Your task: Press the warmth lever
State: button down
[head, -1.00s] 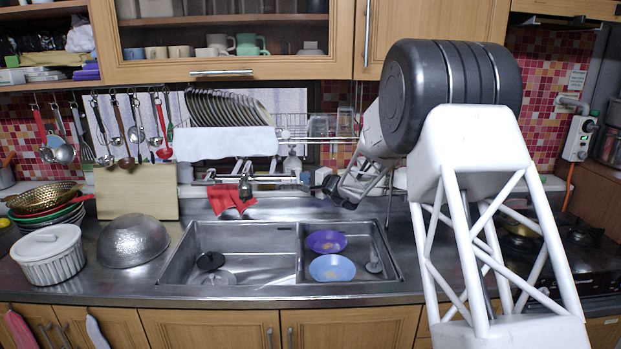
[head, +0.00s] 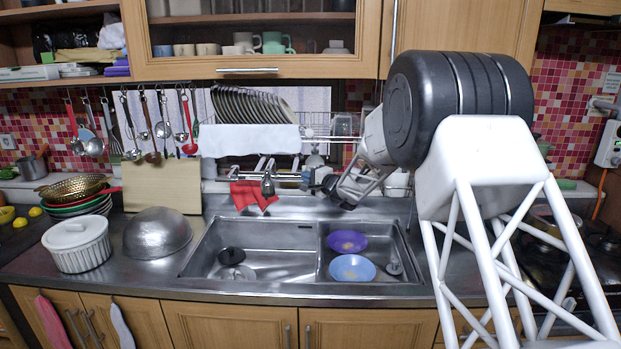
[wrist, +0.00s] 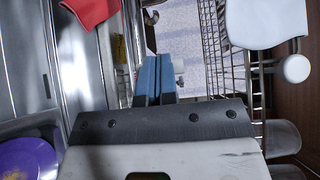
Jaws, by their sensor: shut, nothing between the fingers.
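The metal faucet (head: 268,184) stands behind the sink, with a horizontal bar and small metal handles. I cannot tell which part is the warmth lever. My gripper (head: 321,182) is just right of the faucet bar, small and partly hidden by my wrist. In the wrist view my gripper (wrist: 155,60) has its blue fingers together, with nothing held. Metal faucet parts (wrist: 150,16) lie beyond the fingertips, apart from them in the picture. A small white knob (wrist: 180,66) shows right beside the fingers; I cannot tell whether it touches.
The sink (head: 262,292) is below, holding a purple bowl (head: 347,241) and a blue bowl (head: 352,268). A red cloth (head: 250,195) hangs left of the faucet. The dish rack (head: 318,124) with plates (head: 250,106) and a white towel (head: 250,140) is above.

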jog(key=shift+s+r, duration=0.1)
dwell(0.6)
jog(key=s+d, duration=0.3)
jog(key=s, duration=0.9)
jog(key=shift+s+d, duration=0.2)
dwell(0.4)
jog(key=shift+s, duration=0.1)
